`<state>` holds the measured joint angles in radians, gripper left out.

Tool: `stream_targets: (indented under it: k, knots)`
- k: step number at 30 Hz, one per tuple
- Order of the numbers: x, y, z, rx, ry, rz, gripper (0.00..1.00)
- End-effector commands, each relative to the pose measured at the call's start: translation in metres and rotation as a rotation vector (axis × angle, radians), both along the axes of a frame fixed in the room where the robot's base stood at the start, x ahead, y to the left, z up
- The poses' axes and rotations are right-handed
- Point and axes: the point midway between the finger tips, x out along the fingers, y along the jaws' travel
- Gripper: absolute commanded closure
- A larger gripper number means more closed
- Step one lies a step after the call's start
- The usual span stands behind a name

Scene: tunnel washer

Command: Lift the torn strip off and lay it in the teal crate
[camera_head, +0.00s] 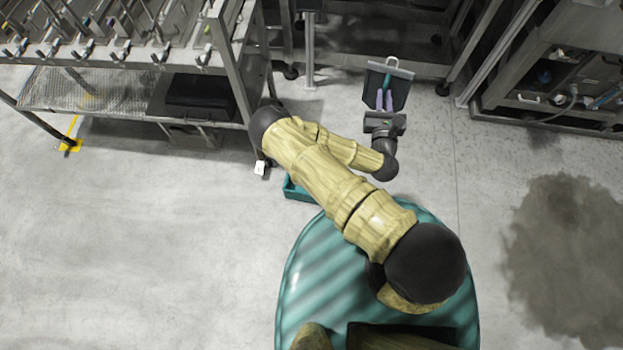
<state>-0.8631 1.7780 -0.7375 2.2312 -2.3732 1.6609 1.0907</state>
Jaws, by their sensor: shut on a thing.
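My gripper (385,100) is at the upper middle, with its lilac fingers over a dark panel. The fingers are closed on a narrow teal piece, which I take as the torn strip (387,80); it sticks out past the fingertips. I cannot tell whether the strip still touches the panel. The teal crate (296,191) stands on the floor, left of and nearer to me than the gripper. My arm and my base hide most of the crate, and its inside is barely visible.
The dark panel (400,91) has a pale handle at its far edge. A metal rack table (229,66) stands on the left. A machine frame (555,98) stands at the right. A dark stain (571,255) covers floor at the lower right. The floor at left is open.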

Motion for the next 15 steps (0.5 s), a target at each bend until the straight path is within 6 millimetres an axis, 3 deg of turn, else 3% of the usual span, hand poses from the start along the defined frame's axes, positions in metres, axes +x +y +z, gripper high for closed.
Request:
stream_targets:
  k: [11, 15]
  knots:
    - [0.000, 0.000, 0.000, 0.000, -0.001, 0.000, 1.00]
    - [0.001, 0.002, -0.012, 0.000, -0.001, 0.003, 1.00]
